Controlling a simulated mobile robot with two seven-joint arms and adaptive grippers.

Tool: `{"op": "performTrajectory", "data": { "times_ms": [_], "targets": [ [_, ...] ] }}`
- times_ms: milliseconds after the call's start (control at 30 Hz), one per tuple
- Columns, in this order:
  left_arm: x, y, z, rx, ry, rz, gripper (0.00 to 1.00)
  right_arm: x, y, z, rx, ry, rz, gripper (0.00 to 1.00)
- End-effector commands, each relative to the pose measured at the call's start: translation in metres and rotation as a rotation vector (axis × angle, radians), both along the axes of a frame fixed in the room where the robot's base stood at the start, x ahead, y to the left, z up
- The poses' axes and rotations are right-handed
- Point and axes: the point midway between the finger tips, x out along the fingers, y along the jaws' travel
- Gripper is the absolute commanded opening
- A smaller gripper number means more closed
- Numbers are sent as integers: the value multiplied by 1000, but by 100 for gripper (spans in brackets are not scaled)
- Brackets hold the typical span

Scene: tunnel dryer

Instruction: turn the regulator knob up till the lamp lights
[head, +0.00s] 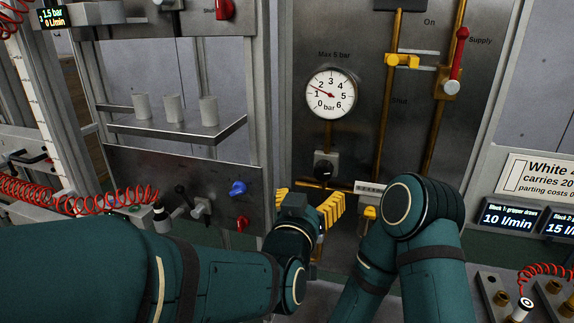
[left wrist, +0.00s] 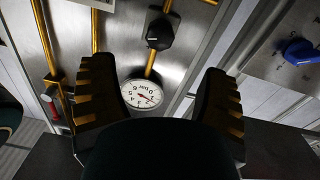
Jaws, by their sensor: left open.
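The black regulator knob (head: 325,168) sits on the metal panel below a round white gauge (head: 331,92). The gauge needle points between 1 and 2 bar. My left gripper (head: 308,203) is open and empty, just below the knob in the head view. In the left wrist view the knob (left wrist: 160,32) shows beyond the spread fingers, apart from them, and the gauge (left wrist: 143,95) appears upside down between them. My right arm (head: 425,215) reaches in beside the left gripper; its gripper is hidden. I cannot make out a lit lamp.
A small white counter (head: 370,188) and brass pipes (head: 385,110) are right of the knob. A red-handled supply valve (head: 457,60) is further right. A blue knob (head: 238,188) and a red knob (head: 243,222) sit on the left panel. A display (head: 53,17) reads 1.5 bar.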

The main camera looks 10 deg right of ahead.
Motion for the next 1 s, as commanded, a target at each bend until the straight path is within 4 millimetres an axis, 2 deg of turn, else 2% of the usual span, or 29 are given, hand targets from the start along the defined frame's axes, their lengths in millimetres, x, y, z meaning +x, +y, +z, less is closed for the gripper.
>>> {"op": "performTrajectory", "data": {
  "times_ms": [300, 500, 700, 967, 1000],
  "targets": [
    [54, -34, 0, 3, -1, 1, 75, 0, 0, 8, 2, 0, 0, 64],
    [76, -49, 0, 1, 0, 0, 75, 0, 0, 12, 2, 0, 0, 64],
    [86, -55, 0, 1, 2, 0, 75, 0, 0, 14, 3, -1, 0, 64],
    [86, -55, 0, 1, 2, 0, 75, 0, -1, 14, 3, -1, 0, 64],
    [86, -56, 0, 1, 2, 0, 69, 0, -1, 13, 3, -1, 0, 64]
  ]
}}
